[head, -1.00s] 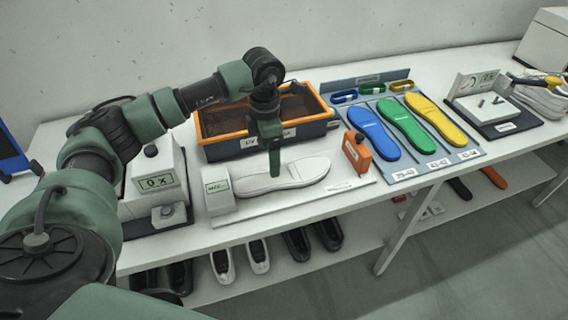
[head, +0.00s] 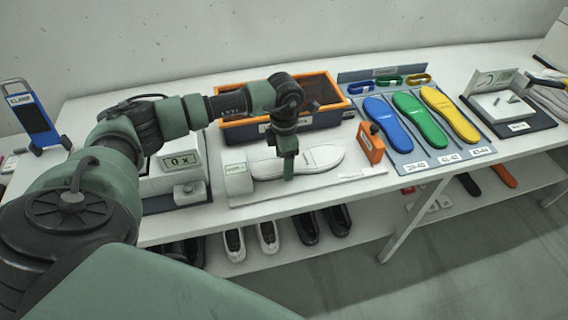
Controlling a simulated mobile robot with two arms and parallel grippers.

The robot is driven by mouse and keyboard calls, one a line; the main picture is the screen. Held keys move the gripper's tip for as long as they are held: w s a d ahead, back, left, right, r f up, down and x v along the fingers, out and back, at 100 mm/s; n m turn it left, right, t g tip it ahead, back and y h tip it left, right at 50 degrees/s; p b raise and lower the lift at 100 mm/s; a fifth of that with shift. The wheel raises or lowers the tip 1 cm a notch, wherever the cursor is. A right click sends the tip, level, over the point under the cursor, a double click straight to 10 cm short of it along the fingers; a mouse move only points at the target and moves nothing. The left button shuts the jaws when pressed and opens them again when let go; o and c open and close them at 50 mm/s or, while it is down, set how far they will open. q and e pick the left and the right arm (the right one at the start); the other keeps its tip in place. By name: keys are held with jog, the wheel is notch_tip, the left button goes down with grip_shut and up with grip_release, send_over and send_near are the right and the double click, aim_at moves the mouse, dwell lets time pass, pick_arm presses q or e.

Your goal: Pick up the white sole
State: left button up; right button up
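The white sole (head: 318,159) lies flat on a low white fixture plate (head: 330,186) on the table, between a small white display box (head: 238,180) and an orange block (head: 370,142). My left gripper (head: 288,174) points down at the sole's middle and covers part of it. Its lower end reaches the sole's near side. The fingers overlap in this view, so I cannot see whether they are apart or whether they touch the sole.
An orange-rimmed bin (head: 282,112) stands behind the fixture. A white device with a display (head: 181,161) is to its left. A board (head: 412,168) with blue, green and yellow soles is to the right. Several shoes (head: 268,236) sit on the shelf below.

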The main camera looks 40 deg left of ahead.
pick_arm(q)
jog(key=c, duration=1.1)
jog(key=shift+w+r, duration=0.1)
jog(key=shift+r, duration=0.35)
notch_tip(320, 180, up, 19)
jog(key=b, duration=0.4)
pick_arm(e)
jog(key=f, duration=0.1)
jog(key=s+f, duration=0.1)
jog(key=f, duration=0.2)
jog(key=shift+s+d, duration=0.2)
jog(key=shift+s, duration=0.05)
